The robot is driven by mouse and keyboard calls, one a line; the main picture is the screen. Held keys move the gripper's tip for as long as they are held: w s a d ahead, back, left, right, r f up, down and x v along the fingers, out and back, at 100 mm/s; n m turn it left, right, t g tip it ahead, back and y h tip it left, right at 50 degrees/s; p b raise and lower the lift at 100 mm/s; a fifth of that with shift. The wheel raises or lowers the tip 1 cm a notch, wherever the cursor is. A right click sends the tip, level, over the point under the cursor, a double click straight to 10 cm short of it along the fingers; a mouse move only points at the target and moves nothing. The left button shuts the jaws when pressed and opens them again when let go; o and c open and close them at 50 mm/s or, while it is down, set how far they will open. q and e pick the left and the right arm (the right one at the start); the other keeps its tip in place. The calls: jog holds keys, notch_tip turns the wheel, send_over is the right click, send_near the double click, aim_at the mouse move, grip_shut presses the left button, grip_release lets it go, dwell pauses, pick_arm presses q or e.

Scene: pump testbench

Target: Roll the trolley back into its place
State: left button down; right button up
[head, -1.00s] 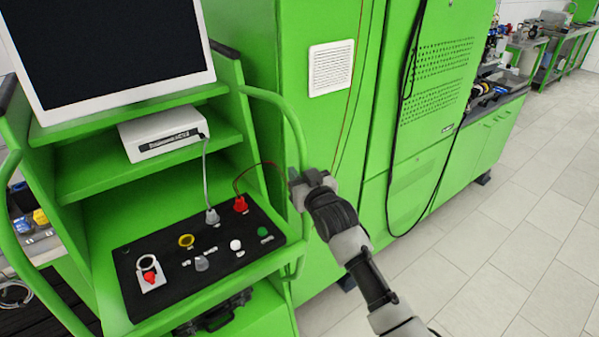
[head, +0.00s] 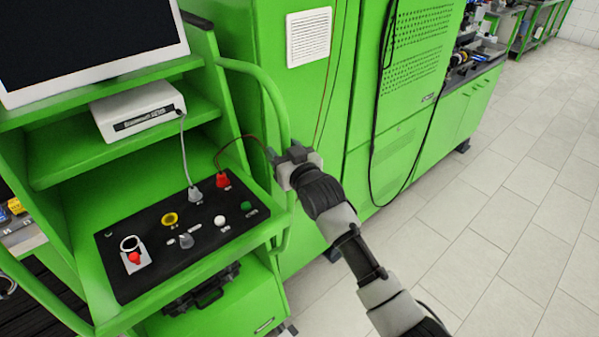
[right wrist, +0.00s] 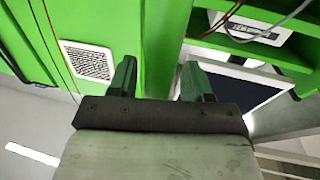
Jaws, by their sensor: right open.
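The trolley is a green cart with a monitor (head: 85,40) on top, a shelf and a sloped black control panel (head: 185,235). It stands at the left in the head view, beside a tall green cabinet (head: 262,40). My right gripper (head: 283,157) is open at the trolley's right tubular handle (head: 284,110). In the right wrist view my open fingers (right wrist: 158,75) have a green upright surface between or behind them; I cannot tell whether they touch the handle. My left gripper is out of view.
A white box (head: 140,110) sits on the trolley shelf, with cables to the panel. A black cable (head: 378,120) hangs down the cabinet front. A green workbench (head: 465,105) stands farther right. The tiled floor (head: 480,220) at right is clear.

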jog(key=b+v, duration=0.2)
jog(key=v, duration=0.7)
jog(key=shift+s+f, duration=0.1)
dwell(0.5)
